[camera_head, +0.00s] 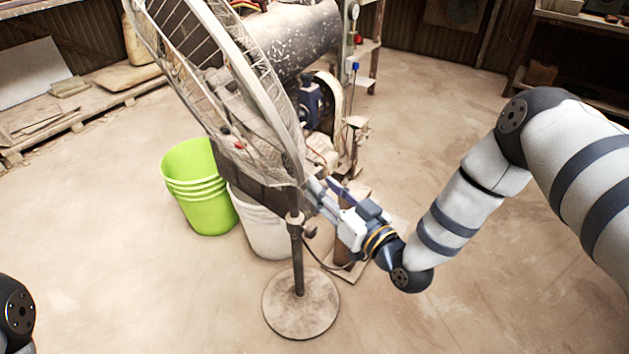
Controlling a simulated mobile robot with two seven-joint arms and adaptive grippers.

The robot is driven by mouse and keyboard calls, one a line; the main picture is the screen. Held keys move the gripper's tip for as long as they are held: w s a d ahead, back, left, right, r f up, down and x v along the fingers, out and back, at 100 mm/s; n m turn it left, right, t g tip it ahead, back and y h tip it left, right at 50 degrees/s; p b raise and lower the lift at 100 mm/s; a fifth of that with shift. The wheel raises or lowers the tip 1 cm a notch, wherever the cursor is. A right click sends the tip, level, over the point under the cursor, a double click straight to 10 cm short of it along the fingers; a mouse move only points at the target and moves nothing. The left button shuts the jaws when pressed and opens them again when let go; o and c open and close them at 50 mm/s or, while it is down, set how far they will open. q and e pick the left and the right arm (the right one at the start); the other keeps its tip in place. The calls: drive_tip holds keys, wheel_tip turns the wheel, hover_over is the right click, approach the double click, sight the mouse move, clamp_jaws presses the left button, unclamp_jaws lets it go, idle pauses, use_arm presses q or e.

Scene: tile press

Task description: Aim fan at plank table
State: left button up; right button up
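A dusty pedestal fan (298,255) stands upright in the middle of the view on a round base. Its large wire cage (215,85) is turned side-on, with the front toward the left. My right gripper (318,196) reaches in from the right to the lower rear of the cage, just above the pole. Its fingertips are close to or touching the fan there; their gap is partly hidden, so I cannot tell whether they grip it. My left gripper is out of view; only part of my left arm shows at the lower left. I cannot tell for sure which surface is the plank table.
A low plank platform (118,97) with flat slabs lies at the upper left. A green bucket (205,190) and a white bucket (262,228) stand close behind the fan. Machinery with a large drum (300,40) stands behind them. The floor at left and in front is clear.

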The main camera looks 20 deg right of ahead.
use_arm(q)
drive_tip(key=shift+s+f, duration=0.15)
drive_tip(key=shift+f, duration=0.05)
use_arm(e)
drive_tip(key=shift+x, duration=1.85)
drive_tip(key=shift+f, duration=0.1)
clamp_jaws()
